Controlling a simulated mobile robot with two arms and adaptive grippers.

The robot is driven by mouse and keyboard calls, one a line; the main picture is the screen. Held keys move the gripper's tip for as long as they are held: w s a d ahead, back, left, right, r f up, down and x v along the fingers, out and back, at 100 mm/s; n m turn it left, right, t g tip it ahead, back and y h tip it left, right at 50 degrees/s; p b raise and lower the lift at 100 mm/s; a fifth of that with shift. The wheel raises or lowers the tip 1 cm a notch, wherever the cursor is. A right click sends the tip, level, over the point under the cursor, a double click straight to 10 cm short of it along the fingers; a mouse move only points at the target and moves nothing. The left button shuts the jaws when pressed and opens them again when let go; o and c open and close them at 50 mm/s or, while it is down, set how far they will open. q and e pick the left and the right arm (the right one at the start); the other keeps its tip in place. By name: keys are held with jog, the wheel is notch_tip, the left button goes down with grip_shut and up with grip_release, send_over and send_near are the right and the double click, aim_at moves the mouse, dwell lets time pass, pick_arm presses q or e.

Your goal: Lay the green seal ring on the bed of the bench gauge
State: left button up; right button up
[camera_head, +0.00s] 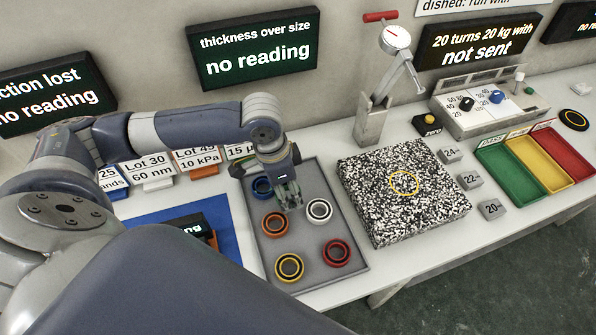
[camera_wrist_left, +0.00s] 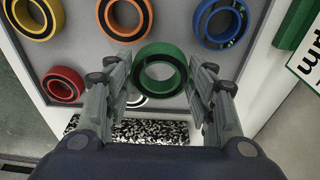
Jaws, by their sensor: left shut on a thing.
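The green seal ring (camera_wrist_left: 160,68) sits between the fingers of my left gripper (camera_wrist_left: 160,90) in the left wrist view, and the gripper is shut on it. In the head view my left gripper (camera_head: 288,196) is over the back of the grey ring tray (camera_head: 311,221) and hides the green ring. How far the ring is off the tray is hard to tell. The bench gauge has a dial (camera_head: 396,38) on a stand (camera_head: 371,118). In front of it is a speckled black-and-white slab (camera_head: 365,190), apparently its bed, marked with a yellow circle (camera_head: 404,183) and bare. My right gripper is not in view.
The tray holds blue (camera_head: 262,188), orange (camera_head: 274,225), white (camera_head: 319,211), red (camera_head: 336,253) and yellow (camera_head: 289,267) rings. Small weights (camera_head: 470,181) and green, yellow and red bins (camera_head: 510,176) stand right of the slab.

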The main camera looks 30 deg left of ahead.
pick_arm(q)
jog(key=s, duration=0.6)
jog(key=shift+s+d+r+b, duration=0.3)
jog(key=shift+s+b, duration=0.05)
jog(key=shift+w+d+r+n, duration=0.2)
jog(key=shift+d+r+n, duration=0.05)
jog(key=shift+r+n, duration=0.05)
jog(key=w+d+r+n+y, duration=0.1)
jog(key=w+d+r+n, duration=0.2)
jog(key=r+n, duration=0.4)
jog(key=shift+d+r+n, duration=0.3)
jog(key=shift+r+n, duration=0.1)
jog(key=shift+r, duration=0.6)
jog(key=shift+w, duration=0.1)
